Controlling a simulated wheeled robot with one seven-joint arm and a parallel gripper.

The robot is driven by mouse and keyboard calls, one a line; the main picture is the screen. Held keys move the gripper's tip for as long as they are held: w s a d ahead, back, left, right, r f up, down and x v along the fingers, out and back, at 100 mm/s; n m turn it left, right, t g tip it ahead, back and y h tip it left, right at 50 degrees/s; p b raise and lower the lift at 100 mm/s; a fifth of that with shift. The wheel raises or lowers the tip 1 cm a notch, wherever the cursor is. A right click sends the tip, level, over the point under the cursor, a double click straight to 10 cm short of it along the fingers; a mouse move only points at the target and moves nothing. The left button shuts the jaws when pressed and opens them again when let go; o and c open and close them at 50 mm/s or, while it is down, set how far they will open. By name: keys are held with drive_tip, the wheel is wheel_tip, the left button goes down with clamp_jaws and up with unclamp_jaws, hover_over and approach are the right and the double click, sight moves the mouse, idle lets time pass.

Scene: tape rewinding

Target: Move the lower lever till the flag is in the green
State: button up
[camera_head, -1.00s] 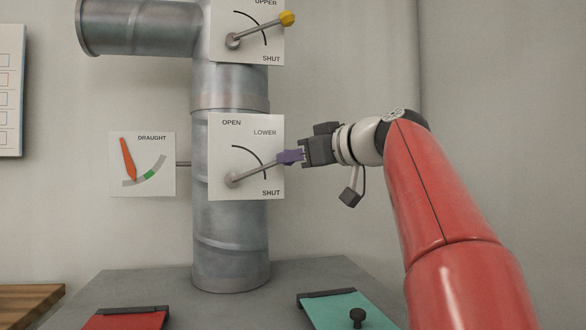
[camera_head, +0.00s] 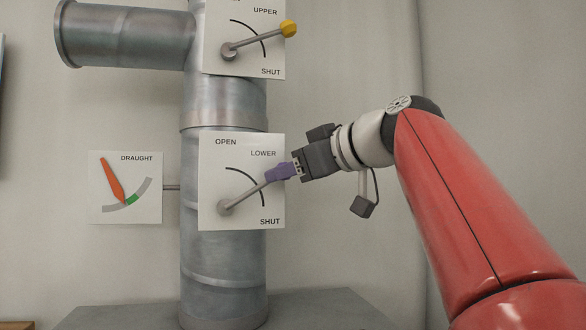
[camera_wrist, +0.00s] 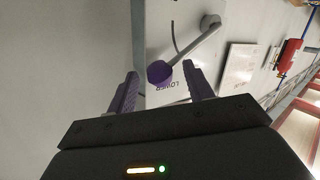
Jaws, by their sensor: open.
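The lower lever (camera_head: 246,195) slants up and right from its pivot on the white LOWER plate (camera_head: 215,182), between OPEN and SHUT.
The upper lever (camera_head: 258,40) with a yellow knob (camera_head: 288,28) is above, on its own plate. Both plates sit on a metal pipe (camera_head: 222,275) that rises from a grey surface (camera_head: 330,312). The wall area right of the plates, below my gripper, is clear.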

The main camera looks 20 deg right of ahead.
drive_tip(key=v, duration=0.7)
drive_tip(key=shift+s+d, duration=0.2)
drive_tip(key=shift+s, duration=0.15)
drive_tip(key=shift+c, duration=0.4)
